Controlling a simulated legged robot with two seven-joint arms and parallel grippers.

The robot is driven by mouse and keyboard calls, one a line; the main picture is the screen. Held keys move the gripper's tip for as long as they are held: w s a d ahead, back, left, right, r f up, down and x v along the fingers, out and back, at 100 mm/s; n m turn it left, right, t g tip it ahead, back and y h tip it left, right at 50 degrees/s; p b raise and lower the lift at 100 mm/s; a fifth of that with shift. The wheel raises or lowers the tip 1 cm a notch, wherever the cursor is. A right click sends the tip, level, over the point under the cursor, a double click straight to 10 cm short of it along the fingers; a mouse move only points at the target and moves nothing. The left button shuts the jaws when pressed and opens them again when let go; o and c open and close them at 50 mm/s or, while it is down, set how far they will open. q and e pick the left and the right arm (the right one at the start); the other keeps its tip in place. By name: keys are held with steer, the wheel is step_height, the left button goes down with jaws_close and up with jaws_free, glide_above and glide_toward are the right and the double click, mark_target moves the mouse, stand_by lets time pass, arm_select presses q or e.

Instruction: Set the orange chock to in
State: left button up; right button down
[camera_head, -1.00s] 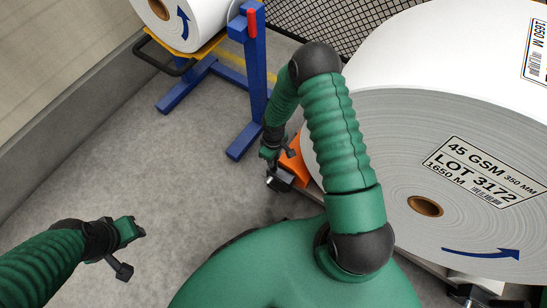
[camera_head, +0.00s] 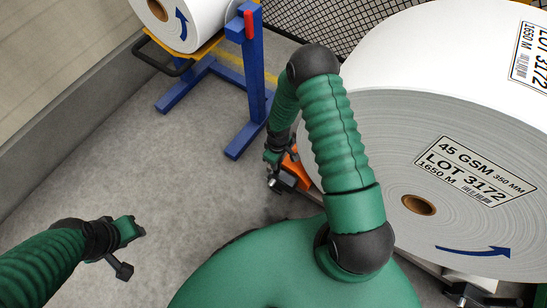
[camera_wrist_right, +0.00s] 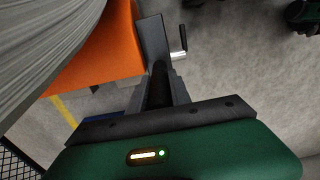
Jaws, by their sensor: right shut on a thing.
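The orange chock (camera_head: 296,173) sits low against the near-left edge of the big white roll (camera_head: 370,125) in the head view, partly hidden by my right arm. In the right wrist view the chock (camera_wrist_right: 105,55) is a large orange block beside the roll's grey layered edge (camera_wrist_right: 45,55), with a dark grey plate (camera_wrist_right: 153,38) at its right side. My right gripper (camera_head: 272,172) is at the chock's left side, shut on it; its fingers (camera_wrist_right: 165,82) meet the grey plate area, and the exact contact is unclear. My left gripper (camera_head: 132,248) is empty at lower left; its jaw gap is unclear.
A blue stand (camera_head: 252,80) with a red handle (camera_head: 249,24) and a smaller white roll (camera_head: 180,20) stand at the back left. A low wall (camera_head: 60,130) runs along the left. Bare grey floor (camera_head: 170,170) lies between my arms.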

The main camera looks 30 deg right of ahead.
steer(key=shift+s+d+r, duration=0.1)
steer(key=shift+s+d, duration=0.2)
steer(key=shift+s, duration=0.05)
steer(key=shift+w, duration=0.1)
steer(key=c, duration=1.3)
jaws_free()
steer(key=shift+a, duration=0.2)
steer(key=shift+o, duration=0.7)
arm_select(q)
steer(key=shift+s+d+r, duration=0.15)
arm_select(e)
steer(key=shift+d, duration=0.1)
arm_select(q)
steer(key=shift+r, duration=0.1)
steer(key=w+p+v, duration=0.1)
steer(key=p+v, duration=0.6)
steer(key=shift+w+r, duration=0.3)
arm_select(e)
step_height(320, 180, up, 17)
steer(key=shift+f, duration=0.2)
